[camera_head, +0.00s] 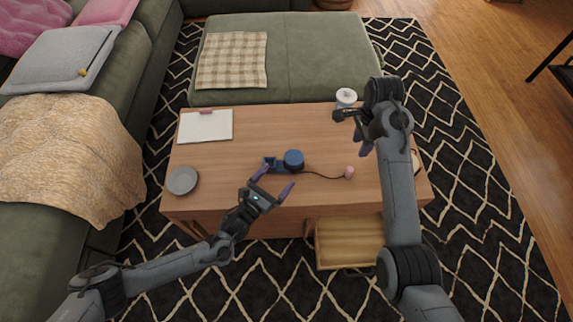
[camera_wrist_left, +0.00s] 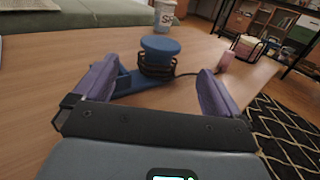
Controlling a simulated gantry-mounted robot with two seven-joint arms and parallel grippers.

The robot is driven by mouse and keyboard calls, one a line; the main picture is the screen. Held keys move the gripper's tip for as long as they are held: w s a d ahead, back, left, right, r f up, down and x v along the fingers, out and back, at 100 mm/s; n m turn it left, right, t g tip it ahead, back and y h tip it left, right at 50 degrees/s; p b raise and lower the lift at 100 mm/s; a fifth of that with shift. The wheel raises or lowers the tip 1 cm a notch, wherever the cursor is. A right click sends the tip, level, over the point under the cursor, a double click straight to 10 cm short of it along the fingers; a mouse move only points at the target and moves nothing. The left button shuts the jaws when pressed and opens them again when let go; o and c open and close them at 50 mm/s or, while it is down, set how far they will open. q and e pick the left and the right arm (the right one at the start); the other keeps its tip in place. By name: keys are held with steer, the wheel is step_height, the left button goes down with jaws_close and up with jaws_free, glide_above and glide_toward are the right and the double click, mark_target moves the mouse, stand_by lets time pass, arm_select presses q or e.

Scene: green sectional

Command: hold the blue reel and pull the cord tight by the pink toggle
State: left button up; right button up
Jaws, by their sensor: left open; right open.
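The blue reel (camera_head: 293,159) stands on the wooden table, with a blue base reaching to its left. In the left wrist view the reel (camera_wrist_left: 160,46) has a round blue top over dark coils. A dark cord (camera_head: 322,175) runs right from it to the pink toggle (camera_head: 349,172), which lies on the table. The toggle also shows in the left wrist view (camera_wrist_left: 227,61). My left gripper (camera_head: 275,180) is open at the table's front, its purple fingers apart just short of the reel. My right gripper (camera_head: 352,132) is open and empty, above and behind the toggle.
The table (camera_head: 240,143) also holds a clipboard (camera_head: 205,126), a grey plate (camera_head: 182,181) and a white cup (camera_head: 346,97). An open wooden drawer (camera_head: 349,242) sticks out below its front edge. The table's middle left is clear.

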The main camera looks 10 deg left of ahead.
mark_target(292, 159)
arm_select(q)
steer(key=x, duration=0.9)
steer(key=shift+d, duration=0.1)
steer(key=c, duration=1.2)
steer(key=shift+o, duration=0.2)
